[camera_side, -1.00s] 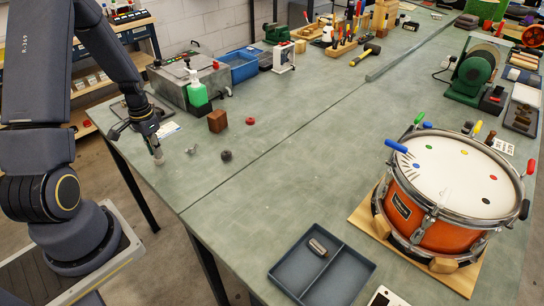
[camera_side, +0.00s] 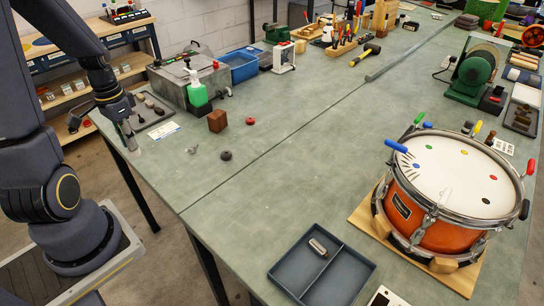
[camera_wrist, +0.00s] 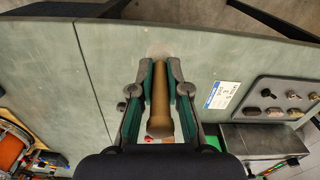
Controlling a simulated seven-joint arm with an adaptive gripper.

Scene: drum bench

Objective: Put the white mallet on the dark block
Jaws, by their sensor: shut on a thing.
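My gripper (camera_wrist: 160,100) is shut on a mallet with a tan-brown handle (camera_wrist: 159,98). The handle lies lengthwise between the fingers in the wrist view, and a pale head (camera_wrist: 158,49) shows past the fingertips. In the side view, my gripper (camera_side: 122,118) is at the table's left edge, with the mallet's pale lower end (camera_side: 132,146) hanging down. I cannot tell whether that end touches the table. A dark brown block (camera_side: 217,121) stands on the table to the right of my gripper, apart from it; its top is bare.
A tray of several small pads (camera_side: 150,108) lies just right of my gripper. A metal box with a green bottle (camera_side: 197,95) stands behind the block. Small round knobs (camera_side: 226,155) lie nearby.

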